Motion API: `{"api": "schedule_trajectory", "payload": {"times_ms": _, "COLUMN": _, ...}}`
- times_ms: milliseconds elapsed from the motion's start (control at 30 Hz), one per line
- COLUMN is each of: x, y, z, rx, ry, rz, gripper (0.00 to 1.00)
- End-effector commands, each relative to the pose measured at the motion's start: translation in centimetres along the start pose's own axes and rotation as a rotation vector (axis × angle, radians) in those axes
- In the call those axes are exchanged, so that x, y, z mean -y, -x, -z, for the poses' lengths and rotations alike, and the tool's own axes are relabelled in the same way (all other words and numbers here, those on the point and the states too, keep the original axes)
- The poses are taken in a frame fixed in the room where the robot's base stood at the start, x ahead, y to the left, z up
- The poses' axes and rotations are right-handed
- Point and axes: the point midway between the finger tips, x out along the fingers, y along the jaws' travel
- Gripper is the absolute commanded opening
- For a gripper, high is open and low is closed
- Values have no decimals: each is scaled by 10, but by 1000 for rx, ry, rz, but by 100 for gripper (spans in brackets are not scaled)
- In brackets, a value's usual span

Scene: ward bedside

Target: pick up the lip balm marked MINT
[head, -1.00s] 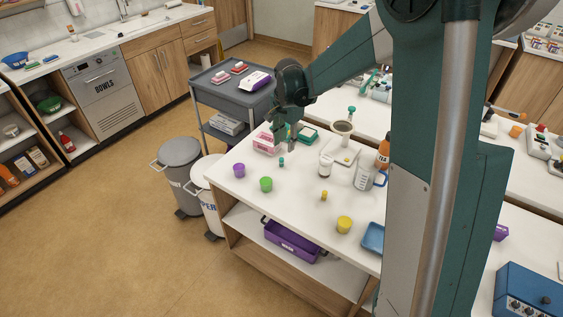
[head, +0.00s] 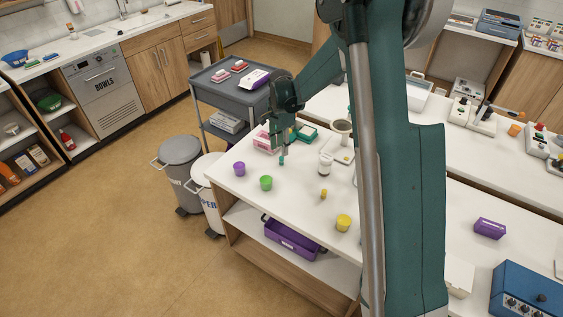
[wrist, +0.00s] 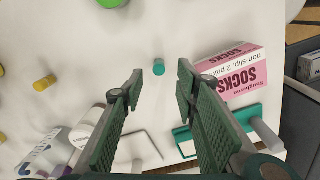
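A small teal cylinder, which looks like a lip balm, stands on the white table (head: 295,205). In the wrist view the teal lip balm (wrist: 159,67) lies just beyond and between my fingertips; it also shows in the head view (head: 282,161). I cannot read any MINT marking on it. My gripper (wrist: 160,82) is open and empty, with its fingers apart on either side of the view; in the head view my gripper (head: 283,152) hangs just above the lip balm. A similar small yellow cylinder (wrist: 44,83) stands to the left in the wrist view.
A pink socks box (wrist: 240,78) stands close to my right finger, with a teal tray (wrist: 250,115) nearby. A purple cup (head: 239,168), a green cup (head: 266,183), a yellow cup (head: 343,223) and a white jar (head: 325,167) stand around. Bare table surrounds the lip balm's front side.

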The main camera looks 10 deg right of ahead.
Motion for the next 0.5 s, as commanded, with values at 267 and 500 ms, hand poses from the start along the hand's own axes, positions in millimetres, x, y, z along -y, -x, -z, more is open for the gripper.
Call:
{"api": "schedule_trajectory", "payload": {"times_ms": 267, "x": 0, "y": -16, "z": 0, "rx": 0, "ry": 0, "rz": 0, "gripper": 31}}
{"api": "schedule_trajectory", "payload": {"times_ms": 500, "x": 0, "y": -26, "z": 0, "rx": 0, "ry": 0, "rz": 0, "gripper": 31}}
